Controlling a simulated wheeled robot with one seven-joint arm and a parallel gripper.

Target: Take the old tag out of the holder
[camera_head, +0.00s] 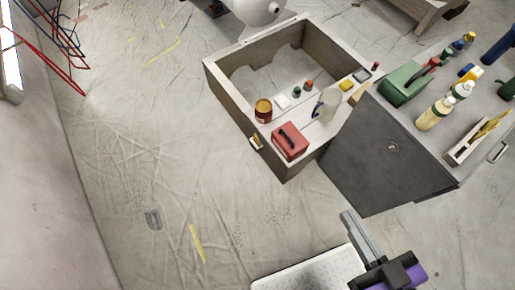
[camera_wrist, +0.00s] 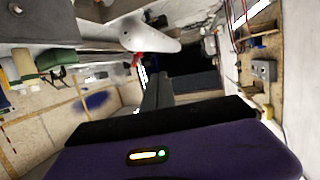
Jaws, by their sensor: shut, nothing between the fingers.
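My gripper (camera_head: 347,216) reaches in from the bottom right of the head view, with its grey fingers together and empty above the floor. In the wrist view the closed fingers (camera_wrist: 159,75) point away over the purple gripper body. A small pale yellowish piece with a dark edge (camera_head: 256,143) is on the outer left side of the wooden frame. It may be the tag and holder, but it is too small to tell. My gripper is well apart from it, to the lower right. I cannot make out a tag or holder in the wrist view.
The open wooden frame (camera_head: 231,98) carries a red box (camera_head: 290,142), a can (camera_head: 263,110) and small items. A grey cabinet (camera_head: 375,155) with bottles and a green case (camera_head: 405,84) stands right of it. Open floor (camera_head: 160,150) lies left; a small grey object (camera_head: 153,219) lies there.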

